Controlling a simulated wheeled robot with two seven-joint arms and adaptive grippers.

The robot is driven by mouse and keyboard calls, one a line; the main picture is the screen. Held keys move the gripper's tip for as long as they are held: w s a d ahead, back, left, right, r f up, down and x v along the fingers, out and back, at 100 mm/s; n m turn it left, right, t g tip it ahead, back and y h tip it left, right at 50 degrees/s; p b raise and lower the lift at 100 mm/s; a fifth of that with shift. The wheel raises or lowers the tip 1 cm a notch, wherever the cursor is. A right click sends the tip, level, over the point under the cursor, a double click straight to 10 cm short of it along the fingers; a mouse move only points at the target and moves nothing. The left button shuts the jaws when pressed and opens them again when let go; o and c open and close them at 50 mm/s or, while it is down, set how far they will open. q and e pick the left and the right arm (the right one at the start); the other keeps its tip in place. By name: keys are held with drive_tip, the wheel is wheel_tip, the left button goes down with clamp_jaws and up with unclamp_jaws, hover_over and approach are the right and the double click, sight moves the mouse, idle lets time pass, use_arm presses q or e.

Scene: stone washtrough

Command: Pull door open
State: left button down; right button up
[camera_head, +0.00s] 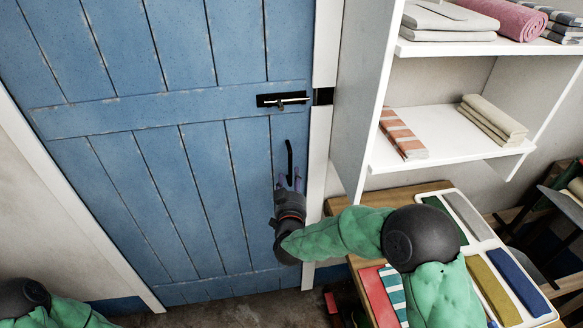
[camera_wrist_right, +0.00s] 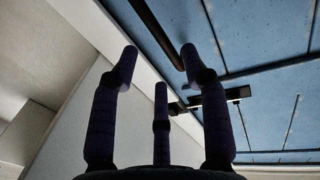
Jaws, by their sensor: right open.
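The blue plank door (camera_head: 190,160) stands shut in its white frame, as far as I can see. Its black bar handle (camera_head: 290,160) is upright near the right edge; it also crosses the top of the right wrist view (camera_wrist_right: 158,32). My right gripper (camera_head: 291,183) is open just below the handle, fingers pointing up toward it. In the wrist view the right gripper (camera_wrist_right: 160,60) has its fingers spread, with the handle near the tips; I cannot tell whether they touch. My left gripper is out of view.
A black latch plate with a metal bolt (camera_head: 284,100) sits above the handle, with a black keeper (camera_head: 323,96) on the frame. White shelves (camera_head: 450,150) with folded cloths stand right of the door. A wooden table (camera_head: 340,205) with a tray of coloured cloths is below them.

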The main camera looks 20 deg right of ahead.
drive_tip(key=b+x, duration=0.1)
drive_tip(key=x, duration=0.6)
clamp_jaws()
